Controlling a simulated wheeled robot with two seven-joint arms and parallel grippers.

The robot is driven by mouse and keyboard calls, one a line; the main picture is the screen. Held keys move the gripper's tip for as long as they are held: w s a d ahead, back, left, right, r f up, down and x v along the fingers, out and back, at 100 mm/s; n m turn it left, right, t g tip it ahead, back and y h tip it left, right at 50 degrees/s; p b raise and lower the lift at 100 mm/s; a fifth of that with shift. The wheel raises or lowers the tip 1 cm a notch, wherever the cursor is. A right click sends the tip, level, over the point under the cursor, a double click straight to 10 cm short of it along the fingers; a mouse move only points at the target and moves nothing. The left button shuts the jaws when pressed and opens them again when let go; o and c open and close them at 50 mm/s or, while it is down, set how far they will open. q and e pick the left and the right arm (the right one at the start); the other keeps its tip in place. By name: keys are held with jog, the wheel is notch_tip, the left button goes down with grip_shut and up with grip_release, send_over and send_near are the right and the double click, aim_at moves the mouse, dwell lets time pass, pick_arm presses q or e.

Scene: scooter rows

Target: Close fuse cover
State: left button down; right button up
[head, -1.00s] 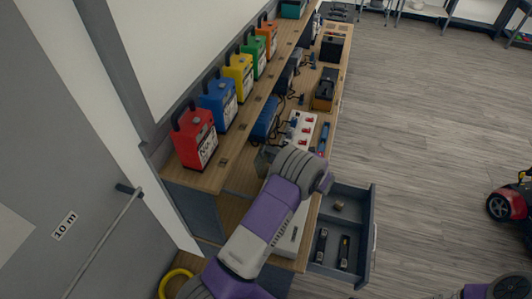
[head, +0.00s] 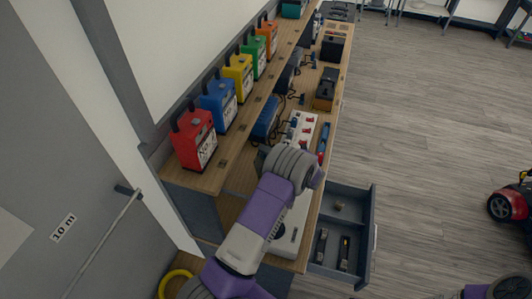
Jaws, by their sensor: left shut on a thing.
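My left arm reaches over the near end of the workbench. My left gripper (head: 263,158) is mostly hidden behind its own wrist, low over the bench top. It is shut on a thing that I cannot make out. No fuse cover can be picked out for certain. A white panel with red parts (head: 301,127) lies on the bench just beyond the wrist. A pale box (head: 291,235) is partly hidden under my arm at the near end. My right gripper is out of view; only a part of my right arm shows at the bottom right.
An open grey drawer (head: 368,222) with a few small items juts out right of the bench. Red (head: 194,138), blue (head: 217,101), yellow (head: 239,76) and other coloured units line the shelf. A red scooter (head: 511,205) stands at the right edge. The floor between is clear.

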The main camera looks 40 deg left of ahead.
pick_arm(q)
jog(key=shift+r, duration=0.25)
